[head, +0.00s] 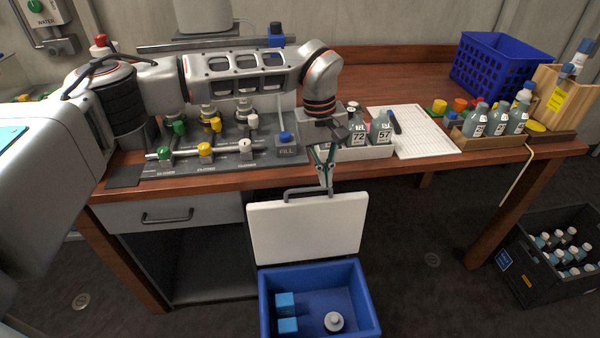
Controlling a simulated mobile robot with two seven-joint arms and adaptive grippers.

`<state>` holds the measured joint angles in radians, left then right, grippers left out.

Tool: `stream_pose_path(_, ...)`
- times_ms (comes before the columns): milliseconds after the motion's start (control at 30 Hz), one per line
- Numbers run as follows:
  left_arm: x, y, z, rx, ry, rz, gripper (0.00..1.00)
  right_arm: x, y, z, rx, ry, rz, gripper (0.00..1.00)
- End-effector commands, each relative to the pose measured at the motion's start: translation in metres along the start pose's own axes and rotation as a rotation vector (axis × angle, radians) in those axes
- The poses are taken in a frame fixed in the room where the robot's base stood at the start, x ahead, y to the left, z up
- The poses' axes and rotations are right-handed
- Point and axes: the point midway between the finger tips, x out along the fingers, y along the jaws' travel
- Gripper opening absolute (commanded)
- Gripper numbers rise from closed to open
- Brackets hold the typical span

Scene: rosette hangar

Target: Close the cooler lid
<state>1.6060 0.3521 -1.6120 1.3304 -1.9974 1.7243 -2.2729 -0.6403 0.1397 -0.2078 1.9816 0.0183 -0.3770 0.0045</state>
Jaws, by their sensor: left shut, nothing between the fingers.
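The blue cooler (369,300) stands on the floor in front of the desk. Its white lid (308,230) is open, standing upright along the cooler's back edge, with a grey handle at its top. Inside the cooler are two light-blue blocks and a bottle with a pale cap (333,321). My left gripper (326,186) is shut and points down at the lid's top edge, close to the right end of the handle. I cannot tell whether it touches the lid. My right gripper is not in view.
The wooden desk (420,171) carries a valve panel (125,172), labelled bottles (379,131), a white sheet (425,130) and a blue basket (490,65). A drawer cabinet (190,212) stands left of the lid. A dark crate of bottles (520,285) stands at right. Floor right of the cooler is clear.

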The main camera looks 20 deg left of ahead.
Motion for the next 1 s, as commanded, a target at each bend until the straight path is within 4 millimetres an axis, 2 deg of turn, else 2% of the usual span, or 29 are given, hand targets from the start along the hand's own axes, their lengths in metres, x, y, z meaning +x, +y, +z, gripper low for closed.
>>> stream_pose_path(33, -0.015, -0.009, -0.017, 0.011, 0.050, -0.033, 0.00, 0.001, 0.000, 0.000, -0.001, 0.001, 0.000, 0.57)
stream_pose_path(100, -0.029, -0.019, -0.033, 0.024, 0.098, -0.070, 0.00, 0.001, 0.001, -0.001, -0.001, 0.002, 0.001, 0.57)
stream_pose_path(200, -0.040, -0.028, -0.044, 0.032, 0.133, -0.100, 0.00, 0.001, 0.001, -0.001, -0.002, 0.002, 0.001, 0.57)
stream_pose_path(267, -0.040, -0.030, -0.048, 0.034, 0.141, -0.107, 0.00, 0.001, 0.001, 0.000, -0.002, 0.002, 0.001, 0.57)
stream_pose_path(367, -0.031, -0.032, -0.049, 0.035, 0.139, -0.109, 0.00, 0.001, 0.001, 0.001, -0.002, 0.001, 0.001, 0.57)
stream_pose_path(800, 0.040, -0.038, -0.057, 0.034, 0.136, -0.106, 0.00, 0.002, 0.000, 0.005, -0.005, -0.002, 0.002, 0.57)
stream_pose_path(1000, 0.054, -0.039, -0.060, 0.034, 0.138, -0.104, 0.00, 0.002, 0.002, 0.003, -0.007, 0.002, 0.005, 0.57)
